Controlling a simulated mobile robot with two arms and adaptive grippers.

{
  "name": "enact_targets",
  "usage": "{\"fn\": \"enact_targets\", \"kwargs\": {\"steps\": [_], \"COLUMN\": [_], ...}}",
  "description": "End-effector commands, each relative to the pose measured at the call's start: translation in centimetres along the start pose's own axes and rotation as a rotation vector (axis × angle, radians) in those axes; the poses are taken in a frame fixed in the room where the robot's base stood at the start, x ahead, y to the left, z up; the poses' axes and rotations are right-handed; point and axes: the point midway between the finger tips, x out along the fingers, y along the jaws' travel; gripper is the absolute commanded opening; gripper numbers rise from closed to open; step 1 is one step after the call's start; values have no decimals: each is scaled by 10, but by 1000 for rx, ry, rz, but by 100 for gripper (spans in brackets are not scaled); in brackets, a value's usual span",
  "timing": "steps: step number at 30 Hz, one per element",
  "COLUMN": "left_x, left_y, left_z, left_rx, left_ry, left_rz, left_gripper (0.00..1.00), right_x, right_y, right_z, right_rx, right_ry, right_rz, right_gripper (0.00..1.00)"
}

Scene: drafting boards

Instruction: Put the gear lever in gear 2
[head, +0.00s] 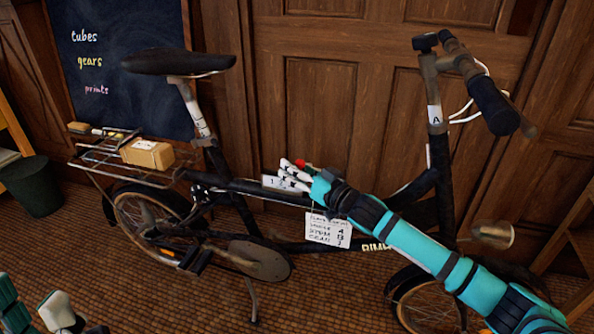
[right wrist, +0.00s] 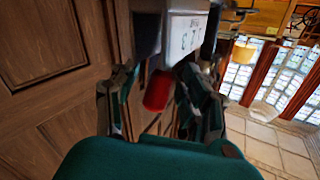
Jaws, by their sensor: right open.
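The gear lever ends in a red knob (head: 300,163) above the frame of a black bicycle (head: 262,188). A white gear plate (head: 271,182) sits just left of it; a "1" shows, and the rest is partly hidden. My right gripper (head: 292,174) is open at the lever. In the right wrist view the red knob (right wrist: 157,90) lies between the two open fingers, and I cannot tell whether they touch it. The white plate (right wrist: 187,30) is beyond it. I cannot tell which gear the lever is in. My left gripper (head: 66,318) is at the lower left, away from the bicycle.
A paper label (head: 328,228) hangs from the frame below my right gripper. A chalkboard (head: 115,50) and wooden panels stand behind. A dark bin (head: 32,187) is at the left.

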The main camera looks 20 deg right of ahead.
Motion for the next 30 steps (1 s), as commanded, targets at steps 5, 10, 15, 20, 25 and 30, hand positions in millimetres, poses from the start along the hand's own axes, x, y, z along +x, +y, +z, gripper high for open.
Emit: {"fn": "enact_targets", "kwargs": {"steps": [5, 10, 15, 20, 25, 30], "left_x": [0, 0, 0, 0, 0, 4], "left_y": [0, 0, 0, 0, 0, -1], "left_z": [0, 0, 0, 0, 1, 10], "left_rx": [0, 0, 0, 0, -1, 5], "left_ry": [0, -1, -2, -2, -3, -58], "left_rz": [0, 0, 0, 0, 0, -1], "left_gripper": [52, 52, 52, 52, 52, 52], "right_x": [0, 0, 0, 0, 0, 0], "right_y": [0, 0, 0, 0, 0, -1], "right_z": [0, 0, 0, 0, 0, -2], "right_rx": [0, 0, 0, 0, 0, -2], "right_ry": [0, 0, 0, 0, 0, -4], "right_rz": [0, 0, 0, 0, 0, 1], "right_gripper": [46, 24, 1, 0, 0, 0]}}
